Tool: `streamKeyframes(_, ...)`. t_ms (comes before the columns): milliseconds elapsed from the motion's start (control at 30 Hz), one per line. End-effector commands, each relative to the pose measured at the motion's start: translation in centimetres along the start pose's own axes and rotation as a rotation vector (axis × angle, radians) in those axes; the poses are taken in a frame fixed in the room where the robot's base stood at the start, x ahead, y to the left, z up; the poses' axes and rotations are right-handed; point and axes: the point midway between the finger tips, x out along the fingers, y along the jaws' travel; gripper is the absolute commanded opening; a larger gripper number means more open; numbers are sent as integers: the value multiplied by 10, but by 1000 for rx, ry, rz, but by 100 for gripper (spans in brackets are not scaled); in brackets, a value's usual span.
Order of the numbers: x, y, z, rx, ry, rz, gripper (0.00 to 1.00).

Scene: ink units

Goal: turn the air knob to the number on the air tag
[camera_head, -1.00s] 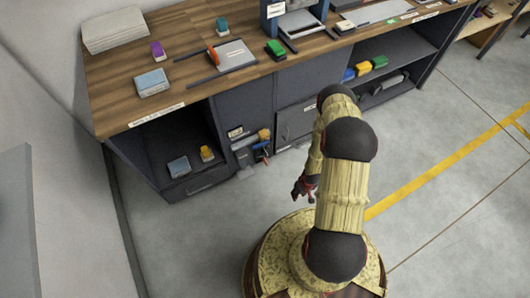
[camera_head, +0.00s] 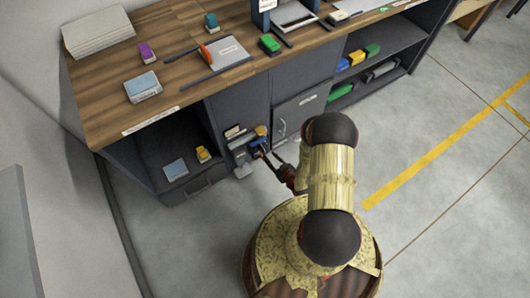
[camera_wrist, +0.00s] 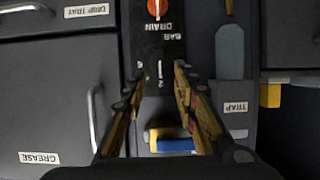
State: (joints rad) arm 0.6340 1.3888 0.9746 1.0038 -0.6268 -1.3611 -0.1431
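My gripper (camera_head: 262,154) is low in front of the cabinet's dark unit in the head view. In the wrist view my gripper (camera_wrist: 158,72) is open, with a finger on each side of a dark panel strip (camera_wrist: 155,52) and nothing between them. An orange-red knob (camera_wrist: 157,8) with a white pointer is at the top edge, partly cut off. White lettering, reading like "DRAIN" and "BAR", and small numerals lie below it. I cannot make out an air tag or its number. I cannot tell whether this knob is the air knob.
A yellow and blue part (camera_wrist: 172,138) is below the fingers. A grey door with a handle (camera_wrist: 95,118) and GREASE label (camera_wrist: 39,158) is at left; a TRAP label (camera_wrist: 236,107) is at right. The wooden counter (camera_head: 110,105) overhangs above. Open floor (camera_head: 440,210) lies right.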

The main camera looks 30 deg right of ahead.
Motion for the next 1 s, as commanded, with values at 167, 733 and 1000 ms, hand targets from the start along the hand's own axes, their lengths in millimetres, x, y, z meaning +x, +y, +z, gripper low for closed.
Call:
streamKeyframes(167,31,-1,3,-2,0,-2,29)
streamKeyframes(733,64,0,1,1,-3,0,29)
streamKeyframes(1000,64,0,1,1,-3,1,16)
